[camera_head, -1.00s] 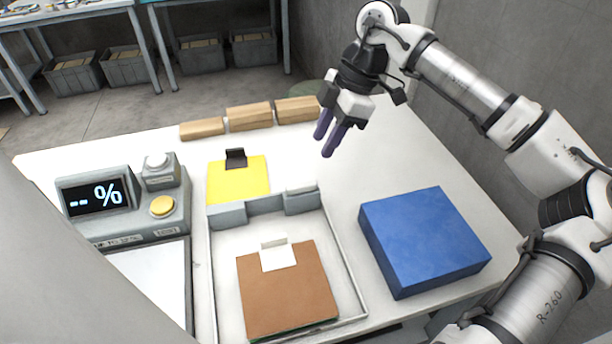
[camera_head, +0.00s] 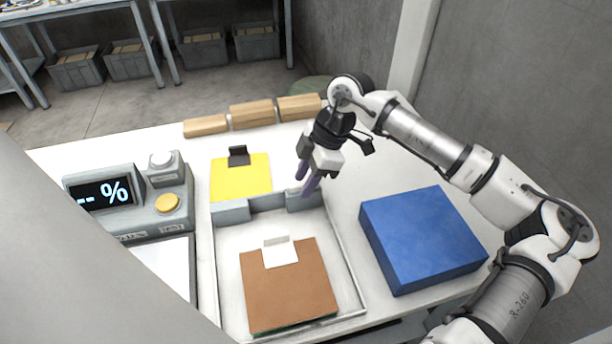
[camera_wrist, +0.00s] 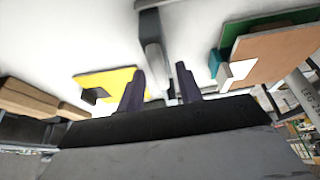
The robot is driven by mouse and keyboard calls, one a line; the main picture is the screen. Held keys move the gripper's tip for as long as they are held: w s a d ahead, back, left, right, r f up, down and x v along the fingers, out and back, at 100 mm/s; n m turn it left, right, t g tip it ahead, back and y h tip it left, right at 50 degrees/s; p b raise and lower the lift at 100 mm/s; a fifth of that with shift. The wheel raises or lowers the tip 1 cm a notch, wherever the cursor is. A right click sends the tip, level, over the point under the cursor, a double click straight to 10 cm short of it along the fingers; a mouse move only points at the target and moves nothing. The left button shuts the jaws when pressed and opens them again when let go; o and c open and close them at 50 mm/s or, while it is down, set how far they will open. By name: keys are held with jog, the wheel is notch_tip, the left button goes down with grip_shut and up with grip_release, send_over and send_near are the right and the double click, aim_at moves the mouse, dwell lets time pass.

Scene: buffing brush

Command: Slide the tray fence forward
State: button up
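The tray fence (camera_head: 265,203) is a grey bar with thicker end blocks across the back of the shallow tray (camera_head: 352,290). It also shows in the wrist view (camera_wrist: 153,56), end-on between my fingers. My gripper (camera_head: 307,181) is at the fence's right end block, with purple fingers pointing down. In the wrist view my gripper (camera_wrist: 160,85) has its fingers apart, one on each side of the fence's line. I cannot tell whether they touch it. A brown board (camera_head: 290,288) with a white tab and a green underside lies in the tray, in front of the fence.
A yellow board (camera_head: 240,180) with a dark clip lies behind the fence. Wooden blocks (camera_head: 252,115) line the table's back edge. A blue box (camera_head: 422,240) stands right of the tray. A grey console (camera_head: 128,205) with a display and yellow button stands left.

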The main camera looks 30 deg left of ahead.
grip_shut()
jog(key=s+d+b, duration=0.1)
jog(key=s+d, duration=0.1)
jog(key=d, duration=0.1)
jog(key=s+d+b, duration=0.2)
jog(key=s+d, duration=0.1)
jog(key=shift+s, duration=0.1)
jog(key=shift+s+d, duration=0.25)
jog(key=shift+o, duration=0.5)
grip_release()
